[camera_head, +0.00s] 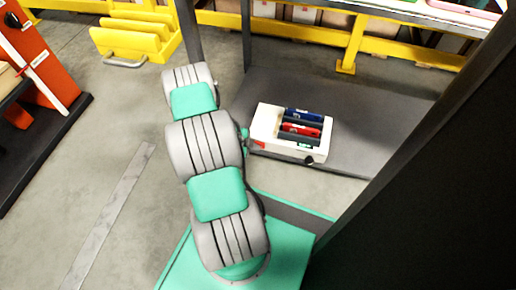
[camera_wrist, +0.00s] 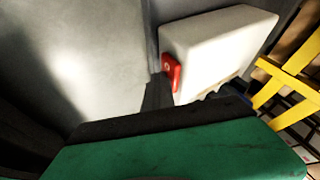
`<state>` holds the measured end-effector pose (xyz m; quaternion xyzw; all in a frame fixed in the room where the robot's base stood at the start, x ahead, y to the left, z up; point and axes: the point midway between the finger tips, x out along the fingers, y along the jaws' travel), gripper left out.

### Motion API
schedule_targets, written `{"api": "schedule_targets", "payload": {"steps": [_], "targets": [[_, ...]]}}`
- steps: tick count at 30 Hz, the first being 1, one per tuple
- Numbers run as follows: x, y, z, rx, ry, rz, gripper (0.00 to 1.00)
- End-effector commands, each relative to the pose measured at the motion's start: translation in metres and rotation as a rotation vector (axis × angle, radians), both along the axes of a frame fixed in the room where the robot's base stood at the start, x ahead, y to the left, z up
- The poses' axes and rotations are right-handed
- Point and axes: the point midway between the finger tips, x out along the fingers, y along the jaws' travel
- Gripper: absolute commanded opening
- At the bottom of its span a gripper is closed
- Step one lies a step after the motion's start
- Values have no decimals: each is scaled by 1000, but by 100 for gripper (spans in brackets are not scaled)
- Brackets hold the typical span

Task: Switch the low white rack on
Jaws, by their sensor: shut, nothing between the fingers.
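The low white rack (camera_head: 265,122) sits on a dark grey platform, right of my arm, with blue and red cylinders lying in it. A red switch (camera_head: 260,144) is on its front face at the left, and a dark round knob (camera_head: 309,160) is at the front right corner. In the wrist view the white rack (camera_wrist: 215,50) fills the upper right, with the red switch (camera_wrist: 171,72) sticking out of its left side. My gripper (camera_wrist: 168,122), green with a dark edge, is shut and empty below the switch, apart from it in the picture. My arm hides the gripper in the head view.
The dark platform (camera_head: 350,115) has free room right of and behind the rack. A dark upright (camera_head: 420,170) stands close on the right. Yellow rails (camera_head: 400,55) run behind. An orange cabinet (camera_head: 45,65) stands far left. Open floor (camera_head: 100,150) lies left of my arm.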

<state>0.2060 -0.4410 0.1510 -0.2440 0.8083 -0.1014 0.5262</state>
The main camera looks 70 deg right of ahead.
Motion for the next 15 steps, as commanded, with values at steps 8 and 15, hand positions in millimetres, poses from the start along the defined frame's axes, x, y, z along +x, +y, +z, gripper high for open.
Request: {"api": "schedule_targets", "payload": {"steps": [8,15], "targets": [[2,-3,2,-5,-6,-1,0],[-2,22,3,1,0,-1,0]]}}
